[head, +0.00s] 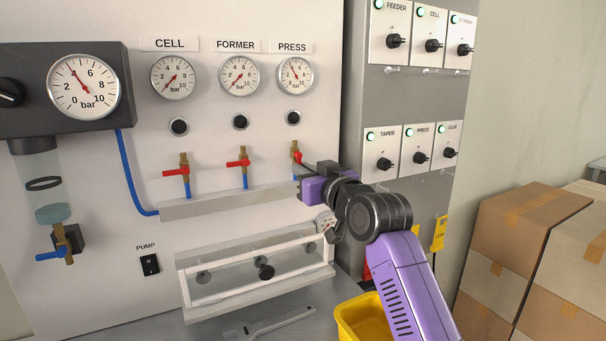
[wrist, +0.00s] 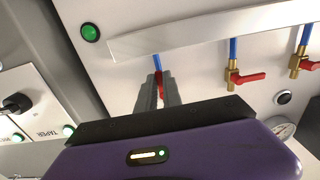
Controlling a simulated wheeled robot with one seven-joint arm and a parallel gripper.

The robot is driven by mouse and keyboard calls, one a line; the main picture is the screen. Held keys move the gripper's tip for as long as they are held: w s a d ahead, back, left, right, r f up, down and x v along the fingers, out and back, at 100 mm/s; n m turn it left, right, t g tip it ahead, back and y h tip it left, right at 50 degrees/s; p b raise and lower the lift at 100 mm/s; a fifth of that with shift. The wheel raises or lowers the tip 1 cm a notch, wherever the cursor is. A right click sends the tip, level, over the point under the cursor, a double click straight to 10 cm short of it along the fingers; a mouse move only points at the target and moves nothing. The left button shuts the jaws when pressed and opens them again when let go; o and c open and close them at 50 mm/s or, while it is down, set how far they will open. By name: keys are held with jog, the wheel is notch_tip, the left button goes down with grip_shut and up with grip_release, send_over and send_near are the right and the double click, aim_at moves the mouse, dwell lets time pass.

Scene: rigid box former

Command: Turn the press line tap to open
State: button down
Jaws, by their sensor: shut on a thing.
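The press line tap (head: 295,148) is a brass valve with a red lever, the rightmost of three on the panel, under the PRESS gauge (head: 295,75). My gripper (head: 301,166) is at this tap. In the wrist view, which is turned over, my gripper (wrist: 158,88) is shut on the red lever (wrist: 159,78), with a finger on each side. The fingers hide the brass body and most of the lever there, so its exact angle is hard to tell. The PRESS gauge needle points up and left.
The FORMER tap (head: 243,162) and CELL tap (head: 183,170) have red levers pointing sideways to the left. A grey ledge (head: 225,202) runs below the taps. A clear-fronted box (head: 255,275) and yellow bin (head: 362,318) are lower down. A switch cabinet (head: 405,85) stands right.

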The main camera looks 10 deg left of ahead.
jog(key=shift+f, duration=0.15)
jog(key=c, duration=1.5)
grip_release()
jog(key=v, duration=0.7)
jog(key=shift+s+d, duration=0.25)
jog(key=shift+s, duration=0.1)
